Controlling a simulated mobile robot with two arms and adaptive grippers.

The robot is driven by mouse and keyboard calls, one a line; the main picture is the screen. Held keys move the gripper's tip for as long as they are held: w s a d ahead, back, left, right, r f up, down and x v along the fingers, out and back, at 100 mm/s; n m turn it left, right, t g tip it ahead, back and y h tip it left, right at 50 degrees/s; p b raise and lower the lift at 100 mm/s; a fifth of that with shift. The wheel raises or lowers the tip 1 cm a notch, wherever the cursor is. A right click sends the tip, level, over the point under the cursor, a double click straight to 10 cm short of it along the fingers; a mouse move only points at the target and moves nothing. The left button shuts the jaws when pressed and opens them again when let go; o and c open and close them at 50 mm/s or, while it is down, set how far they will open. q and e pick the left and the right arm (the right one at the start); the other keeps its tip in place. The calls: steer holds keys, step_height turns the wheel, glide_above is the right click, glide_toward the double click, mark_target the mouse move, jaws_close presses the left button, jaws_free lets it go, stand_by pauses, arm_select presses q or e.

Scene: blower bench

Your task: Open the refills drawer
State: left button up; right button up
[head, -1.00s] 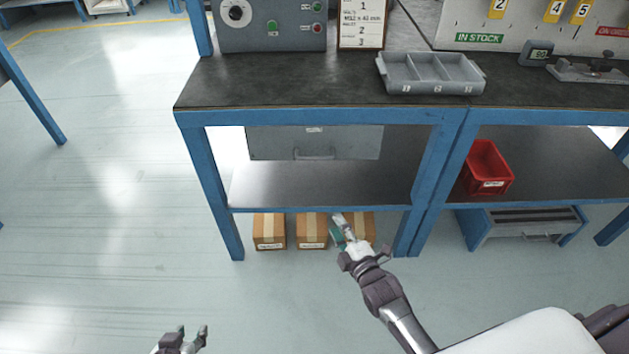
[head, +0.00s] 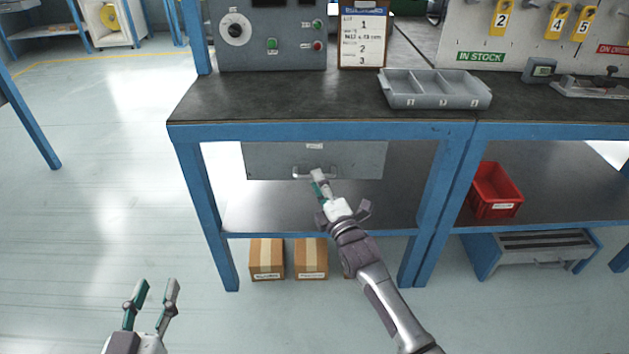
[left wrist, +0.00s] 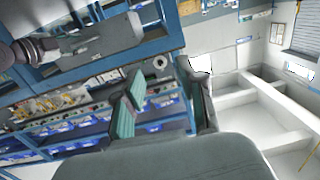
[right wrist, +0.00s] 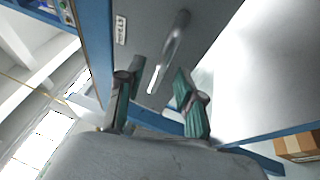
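The grey drawer (head: 350,162) hangs under the left part of the bench top and looks closed. Its bar handle (head: 300,172) is at the middle of its front, partly covered by my right gripper (head: 318,180). In the right wrist view the handle (right wrist: 175,42) stands just beyond and between the open fingers of my right gripper (right wrist: 157,88); I cannot tell whether they touch it. The label (right wrist: 121,29) on the drawer front is too small to read. My left gripper (head: 156,285) is open and empty over the floor at the lower left.
A blue-framed bench (head: 205,215) has a lower shelf (head: 265,208) below the drawer. Cardboard boxes (head: 267,259) stand under it. A red bin (head: 497,190) sits on the shelf at right. A grey tray (head: 435,88) is on top. The floor at left is clear.

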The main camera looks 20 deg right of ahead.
arm_select(q)
steer(key=shift+d+r+t+h, duration=0.2)
steer(key=shift+r+t, duration=0.3)
steer(key=shift+r, duration=0.35)
steer(key=shift+d+r+t+h, duration=0.1)
steer(key=shift+r+t+h, duration=0.1)
steer(key=shift+r+t, duration=0.45)
arm_select(e)
steer(key=shift+x, duration=1.35)
arm_select(q)
steer(key=shift+r, duration=0.1)
arm_select(e)
jaws_close()
arm_select(q)
steer(key=shift+a, duration=0.1)
